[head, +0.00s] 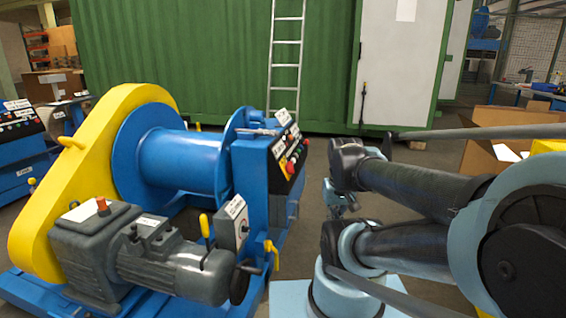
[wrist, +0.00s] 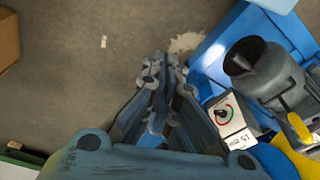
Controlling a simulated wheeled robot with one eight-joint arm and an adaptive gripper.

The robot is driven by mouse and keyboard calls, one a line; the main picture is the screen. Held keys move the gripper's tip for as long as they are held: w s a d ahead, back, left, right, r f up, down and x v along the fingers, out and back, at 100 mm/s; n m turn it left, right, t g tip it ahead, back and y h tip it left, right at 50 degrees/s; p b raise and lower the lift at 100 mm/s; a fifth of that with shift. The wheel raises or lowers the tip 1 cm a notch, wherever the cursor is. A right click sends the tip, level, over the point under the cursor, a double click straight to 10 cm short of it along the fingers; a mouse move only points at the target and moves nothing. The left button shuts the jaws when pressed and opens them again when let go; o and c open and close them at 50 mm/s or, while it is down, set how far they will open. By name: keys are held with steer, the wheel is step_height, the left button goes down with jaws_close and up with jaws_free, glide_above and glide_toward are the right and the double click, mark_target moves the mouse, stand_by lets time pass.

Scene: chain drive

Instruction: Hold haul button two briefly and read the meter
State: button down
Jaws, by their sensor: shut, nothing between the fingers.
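The sloped black control panel (head: 285,155) stands on the right end of the blue winch, with white labels and small buttons. A red button (head: 291,167) sits on its yellow patch. I cannot tell which button is haul button two. A small grey box (head: 231,222) is mounted by the motor. My gripper (head: 343,207) is right of the winch and apart from the panel. In the wrist view, my gripper (wrist: 165,62) is shut and empty above the floor.
The blue winch drum (head: 175,162) has a yellow chain guard (head: 70,190) and a grey motor (head: 180,265). A ladder (head: 286,55) leans on a green container (head: 180,50) behind. A cardboard box (head: 485,155) is at right. Floor between winch and container is open.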

steer(key=w+a+r+t+y, duration=0.1)
steer(key=w+r, duration=0.2)
steer(key=w, duration=0.7)
steer(key=w+a+r+m+t+y, duration=0.1)
steer(key=w+r+t, duration=0.15)
steer(key=w, duration=0.75)
steer(key=w+a+r+t+y, duration=0.1)
steer(key=w+r, duration=0.2)
steer(key=w, duration=0.6)
steer(key=w+d+f+m+t, duration=0.1)
steer(key=w+d+f+t, duration=0.1)
steer(key=w, duration=1)
steer(key=w+d+f+m+t+y, duration=0.1)
steer(key=w+d+f, duration=0.3)
steer(key=w, duration=0.9)
steer(key=shift+w+d+m+t, duration=0.2)
steer(key=shift+d+m+t, duration=0.1)
steer(key=shift+d+t, duration=0.4)
steer(key=shift+a, duration=0.1)
steer(key=w+a+f, duration=0.2)
steer(key=a+f, duration=0.2)
steer(key=a, duration=0.3)
steer(key=shift+w+a, duration=0.15)
steer(key=shift+w, duration=0.05)
